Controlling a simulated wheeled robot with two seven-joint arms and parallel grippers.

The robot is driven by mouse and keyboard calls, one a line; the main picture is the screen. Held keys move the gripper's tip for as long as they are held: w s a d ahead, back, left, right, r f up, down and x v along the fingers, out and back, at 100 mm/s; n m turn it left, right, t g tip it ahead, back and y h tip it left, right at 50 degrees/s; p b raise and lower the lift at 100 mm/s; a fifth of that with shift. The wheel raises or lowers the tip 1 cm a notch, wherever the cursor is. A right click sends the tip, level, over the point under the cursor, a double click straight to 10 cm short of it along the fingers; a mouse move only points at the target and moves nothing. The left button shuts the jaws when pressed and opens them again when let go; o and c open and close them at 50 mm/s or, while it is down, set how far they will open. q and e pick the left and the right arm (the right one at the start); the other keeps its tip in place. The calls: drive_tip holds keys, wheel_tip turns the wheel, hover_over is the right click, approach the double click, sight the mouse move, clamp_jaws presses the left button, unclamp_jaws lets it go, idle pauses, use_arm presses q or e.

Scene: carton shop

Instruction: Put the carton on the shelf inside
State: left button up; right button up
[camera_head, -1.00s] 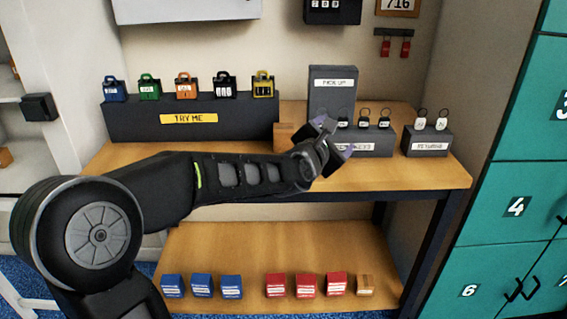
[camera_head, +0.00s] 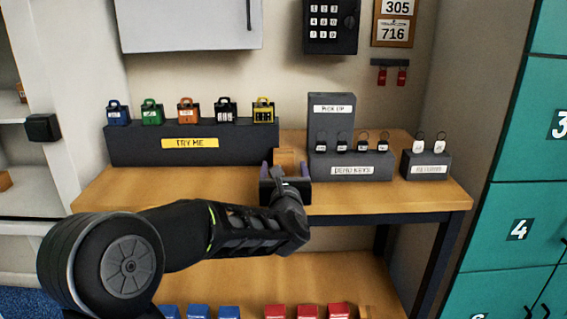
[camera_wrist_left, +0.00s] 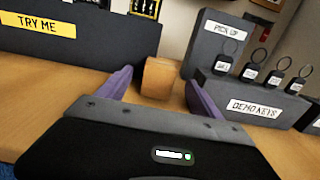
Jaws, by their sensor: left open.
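A small plain brown carton (camera_head: 290,158) stands on the wooden table top, between the TRY ME stand and the demo keys stand. In the left wrist view the carton (camera_wrist_left: 158,77) shows ahead, between and beyond the fingertips. My left gripper (camera_head: 286,178) is open and empty in front of it, with purple finger pads on either side of its line. The gripper's body hides the carton's lower part in the head view. The lower shelf (camera_head: 240,276) under the table is partly cut off by the frame. My right gripper is not in view.
The TRY ME stand (camera_head: 127,146) with several padlocks is left of the carton. The demo keys stand (camera_head: 322,168) with its PICK UP block is close on the right. Blue boxes (camera_head: 229,312) and red boxes (camera_head: 274,311) stand on the lower shelf.

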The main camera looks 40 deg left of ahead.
sight(284, 161)
use_arm(q)
drive_tip(key=shift+w+a, duration=0.2)
drive_tip(key=shift+w, duration=0.05)
drive_tip(key=shift+p+x, duration=0.45)
drive_tip(key=shift+x, duration=2.15)
drive_tip(key=c, duration=1.6)
wheel_tip(284, 161, up, 28)
drive_tip(key=p, duration=0.7)
